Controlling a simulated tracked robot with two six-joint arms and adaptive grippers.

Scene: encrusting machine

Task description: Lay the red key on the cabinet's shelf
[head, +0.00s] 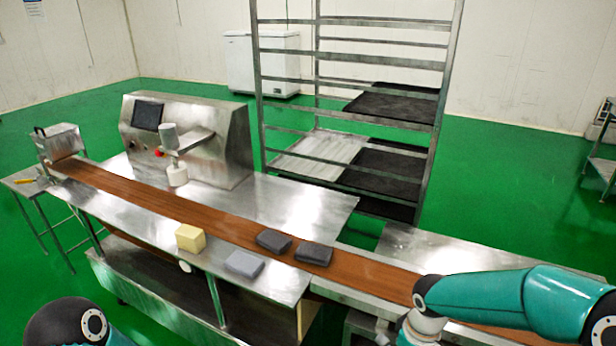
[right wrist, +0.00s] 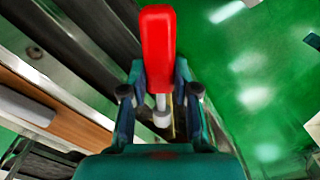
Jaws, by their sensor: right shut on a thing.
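The red key (right wrist: 157,40) has a red handle and a pale shaft and shows only in the right wrist view. My right gripper (right wrist: 160,82) is shut on it, with one finger on each side. The red part sticks out past the fingertips. In the head view my right arm reaches in from the right, but its gripper is below the frame. The steel cabinet (head: 130,262) under the bench top has an open front; its inside is dark, with the shelf partly seen. My left gripper is out of view; only part of that arm shows at the lower left.
A brown conveyor belt (head: 135,200) crosses the bench with two dark blocks (head: 314,253) on it. A yellow block (head: 190,238) and a grey block (head: 244,264) sit near the bench's front edge. A tall tray rack (head: 258,90) stands behind. Green floor is open around.

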